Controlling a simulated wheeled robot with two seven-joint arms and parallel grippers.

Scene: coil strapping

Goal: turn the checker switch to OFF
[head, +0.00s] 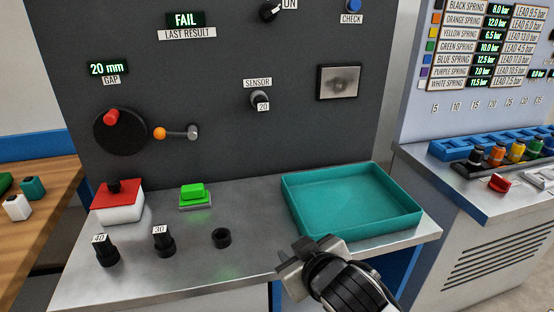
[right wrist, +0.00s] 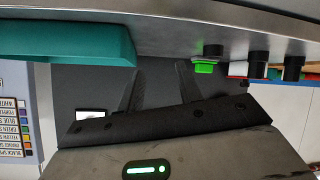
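The switch (head: 269,13) is a dark knob with a light pointer at the top of the grey checker panel. An ON label (head: 290,4) is at its upper right, and the pointer tilts toward that label. The top of the switch area is cut off by the picture edge, and no OFF label shows. My right gripper (head: 296,254) is low in front of the teal tray, far below the switch. In the right wrist view its two dark fingers (right wrist: 158,88) stand apart with nothing between them. My left gripper is not in view.
A teal tray (head: 289,205) sits on the metal ledge close to my right gripper. A green button (head: 193,192), a red-topped box (head: 118,208) and black gauges (head: 164,245) stand left.

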